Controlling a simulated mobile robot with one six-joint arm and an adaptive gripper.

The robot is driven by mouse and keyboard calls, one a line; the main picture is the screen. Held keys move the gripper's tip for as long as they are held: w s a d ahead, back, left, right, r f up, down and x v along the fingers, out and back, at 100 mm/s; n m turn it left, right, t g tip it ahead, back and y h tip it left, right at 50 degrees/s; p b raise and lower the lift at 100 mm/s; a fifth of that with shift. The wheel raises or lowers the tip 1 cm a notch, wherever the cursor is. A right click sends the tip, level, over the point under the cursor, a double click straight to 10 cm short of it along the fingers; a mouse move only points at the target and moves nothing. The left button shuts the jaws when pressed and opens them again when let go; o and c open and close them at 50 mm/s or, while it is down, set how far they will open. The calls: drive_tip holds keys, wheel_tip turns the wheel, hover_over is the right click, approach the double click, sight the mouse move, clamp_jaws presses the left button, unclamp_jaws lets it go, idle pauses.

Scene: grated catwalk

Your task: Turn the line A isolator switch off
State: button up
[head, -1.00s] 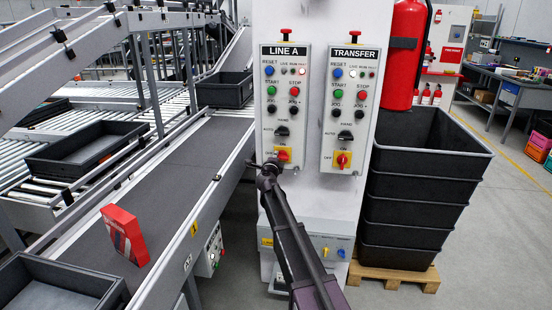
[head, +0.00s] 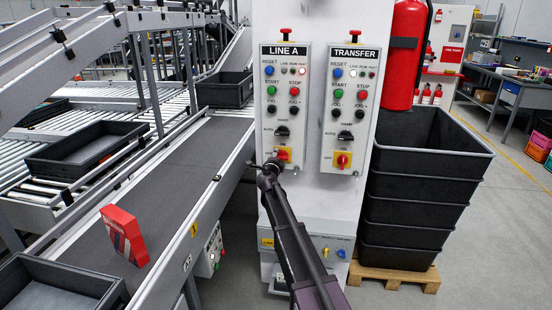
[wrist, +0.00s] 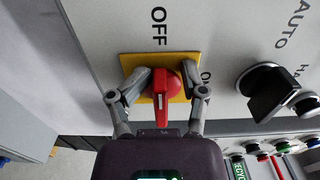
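The LINE A panel (head: 285,100) is on the pale column, its isolator switch low down on a yellow plate (head: 288,163). The isolator's red handle (head: 281,154) is partly hidden by my gripper in the head view. In the wrist view the red handle (wrist: 162,105) lies along the picture's vertical, lined up with the OFF label (wrist: 158,27) above the yellow plate (wrist: 182,60). The ON label is at the right, partly covered by a finger. My gripper (wrist: 166,80) is shut on the handle, one finger on each side.
The black AUTO/HAND selector (wrist: 272,92) sits close beside the isolator. The TRANSFER panel (head: 352,110) with its own red isolator handle (head: 343,161) is to the right. Stacked black crates (head: 425,165) stand further right, a conveyor (head: 165,180) at left.

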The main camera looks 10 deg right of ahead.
drive_tip(key=shift+s, duration=0.3)
drive_tip(key=v, duration=1.1)
drive_tip(key=shift+s+a, duration=0.2)
drive_tip(key=shift+s, duration=0.15)
drive_tip(key=shift+r, duration=0.1)
